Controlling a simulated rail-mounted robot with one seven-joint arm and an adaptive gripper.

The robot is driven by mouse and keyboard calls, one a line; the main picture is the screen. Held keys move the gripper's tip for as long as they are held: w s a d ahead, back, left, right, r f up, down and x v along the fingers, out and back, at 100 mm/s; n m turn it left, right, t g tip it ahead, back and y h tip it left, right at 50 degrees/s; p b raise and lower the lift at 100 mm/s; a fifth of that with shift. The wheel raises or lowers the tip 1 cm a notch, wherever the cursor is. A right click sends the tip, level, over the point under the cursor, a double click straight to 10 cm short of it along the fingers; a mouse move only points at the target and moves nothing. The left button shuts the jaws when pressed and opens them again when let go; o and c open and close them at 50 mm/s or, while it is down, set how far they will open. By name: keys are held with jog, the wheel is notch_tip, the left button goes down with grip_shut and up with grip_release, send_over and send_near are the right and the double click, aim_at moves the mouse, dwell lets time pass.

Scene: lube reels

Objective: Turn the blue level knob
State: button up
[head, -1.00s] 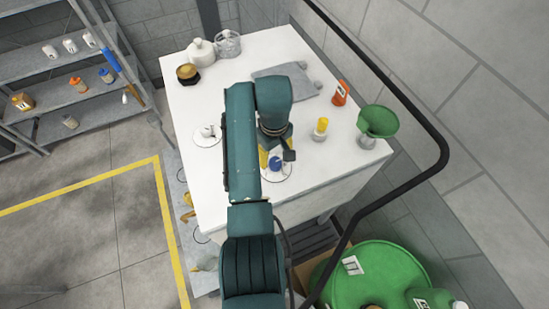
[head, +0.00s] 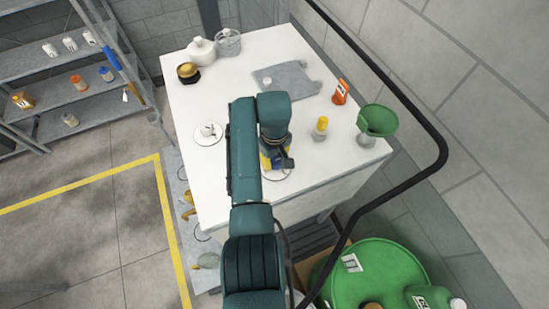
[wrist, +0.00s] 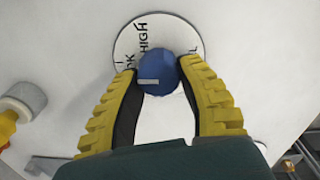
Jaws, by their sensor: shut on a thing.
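The blue level knob (wrist: 157,75) sits on a round white dial plate (wrist: 192,33) with black lettering; "HIGH" and "OK" are readable in the wrist view. A pale pointer mark on the knob lies roughly level in that picture. My gripper (wrist: 158,72) has its yellow fingers on either side of the knob, shut on it. In the head view my gripper (head: 272,160) is low over the front part of the white tabletop (head: 225,170), and the knob is mostly hidden beneath it.
A second dial with a white knob (head: 208,130) is to the left. A black rail curves along the right side.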

jog(key=shift+f+m, duration=0.15)
jog(key=shift+m, duration=0.25)
jog(key=m, duration=0.5)
jog(key=shift+f+b, duration=0.1)
jog(key=shift+b, duration=0.3)
jog(key=m, duration=0.6)
jog(key=shift+d, duration=0.2)
jog(key=o, duration=1.2)
jog(key=shift+r, duration=0.2)
